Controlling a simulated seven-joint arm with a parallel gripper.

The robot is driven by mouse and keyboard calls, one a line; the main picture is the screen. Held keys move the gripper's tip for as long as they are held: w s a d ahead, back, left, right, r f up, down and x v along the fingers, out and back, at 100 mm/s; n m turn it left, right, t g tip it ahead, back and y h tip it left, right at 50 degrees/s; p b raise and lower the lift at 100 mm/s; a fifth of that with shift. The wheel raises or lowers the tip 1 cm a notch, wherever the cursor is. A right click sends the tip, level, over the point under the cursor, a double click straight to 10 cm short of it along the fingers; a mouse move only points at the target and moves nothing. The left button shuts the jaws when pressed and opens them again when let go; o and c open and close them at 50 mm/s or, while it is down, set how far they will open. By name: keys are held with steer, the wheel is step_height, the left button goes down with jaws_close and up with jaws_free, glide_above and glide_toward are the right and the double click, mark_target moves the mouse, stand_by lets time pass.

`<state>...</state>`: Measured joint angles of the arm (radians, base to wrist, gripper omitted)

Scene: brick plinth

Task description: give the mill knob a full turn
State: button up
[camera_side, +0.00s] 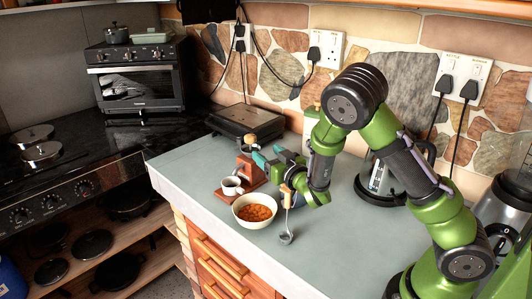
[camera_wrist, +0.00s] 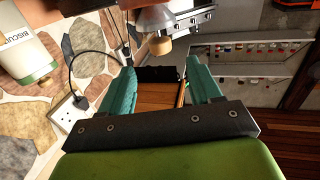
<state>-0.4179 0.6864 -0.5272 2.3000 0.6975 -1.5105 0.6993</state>
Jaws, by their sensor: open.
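The mill (camera_side: 247,168) is a small reddish-brown wooden body on the worktop, partly hidden by my gripper in the side view. A small tan wooden knob (camera_side: 250,139) shows above it. My gripper (camera_side: 267,157) has teal fingers and is beside the upper part of the mill, just right of the knob in the picture. In the wrist view the fingers (camera_wrist: 160,68) are apart. A rounded wooden knob (camera_wrist: 160,45) shows beyond the fingertips, below a metal part. It looks clear of both fingers. A brown wooden surface with a dark edge shows between the fingers.
A bowl of orange food (camera_side: 240,218) and a ladle (camera_side: 287,236) are close to my gripper. A grill (camera_side: 245,121) is behind, and a kettle (camera_side: 378,178) to the right.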

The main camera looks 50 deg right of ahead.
mark_target(253, 142)
steer(key=x, duration=1.1)
steer(key=shift+c, duration=0.3)
steer(key=c, duration=0.9)
steer(key=shift+m+h, duration=0.3)
steer(key=shift+h, duration=0.2)
